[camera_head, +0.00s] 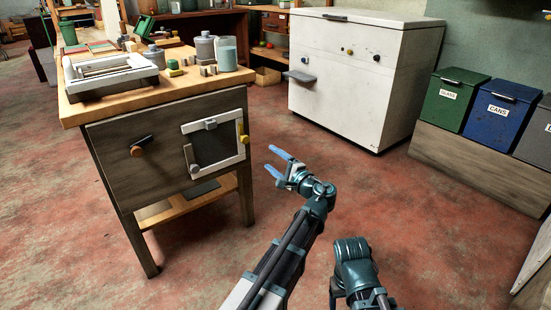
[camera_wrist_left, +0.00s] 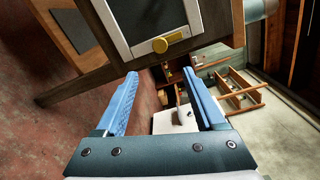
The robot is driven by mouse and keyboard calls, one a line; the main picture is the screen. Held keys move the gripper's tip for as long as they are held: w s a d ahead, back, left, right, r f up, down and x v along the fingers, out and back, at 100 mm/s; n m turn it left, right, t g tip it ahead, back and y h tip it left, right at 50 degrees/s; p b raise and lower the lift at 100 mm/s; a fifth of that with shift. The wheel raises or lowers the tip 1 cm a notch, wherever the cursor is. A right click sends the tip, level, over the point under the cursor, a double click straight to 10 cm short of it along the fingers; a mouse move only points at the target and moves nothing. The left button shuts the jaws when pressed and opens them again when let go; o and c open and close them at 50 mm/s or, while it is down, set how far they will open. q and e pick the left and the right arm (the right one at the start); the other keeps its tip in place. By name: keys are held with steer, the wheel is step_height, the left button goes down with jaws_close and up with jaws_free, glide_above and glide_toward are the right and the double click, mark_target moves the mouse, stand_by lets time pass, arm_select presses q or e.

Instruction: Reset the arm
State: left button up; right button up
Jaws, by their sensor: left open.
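My left gripper (camera_head: 278,162) has blue fingers spread apart with nothing between them. It is in the air over the red floor, to the right of the wooden workbench (camera_head: 112,97). In the left wrist view both fingers (camera_wrist_left: 160,95) show apart, with the bench's framed dark panel (camera_wrist_left: 150,22) and its yellow knob (camera_wrist_left: 160,45) beyond them. Part of my right arm (camera_head: 355,268) shows at the bottom of the head view, but its gripper does not show.
A white chest (camera_head: 345,75) stands behind my left gripper. Green (camera_head: 450,102) and blue (camera_head: 497,112) bins stand on the right. A white tray (camera_head: 108,75) and several jars sit on the bench. The red floor (camera_head: 420,225) at right is clear.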

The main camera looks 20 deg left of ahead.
arm_select(q)
steer(key=s+a+f+n+g+h, duration=0.3)
steer(key=s+a+f+n+g, duration=0.15)
steer(key=s+f, duration=0.4)
steer(key=s+d+f+n+g+h, duration=0.3)
steer(key=s+d+f+h, duration=0.25)
steer(key=s+f, duration=0.2)
steer(key=s+d+f+n+g+h, duration=0.35)
steer(key=s+f+h, duration=0.25)
steer(key=s, duration=0.2)
steer(key=s+d+r+m+y+p, duration=0.1)
steer(key=s+d+r+m+p, duration=0.15)
steer(key=d+r+p, duration=0.55)
steer(key=s+d+r+m+y+p, duration=0.15)
steer(key=s+d+r+p, duration=0.25)
steer(key=r+p, duration=0.8)
step_height(320, 180, up, 36)
steer(key=h+p, duration=0.1)
steer(key=p, duration=3.4)
steer(key=shift+w+a+p, duration=0.2)
steer(key=shift+a+p, duration=0.1)
steer(key=shift+a, duration=0.05)
steer(key=shift+f, duration=0.1)
steer(key=shift+c, duration=0.2)
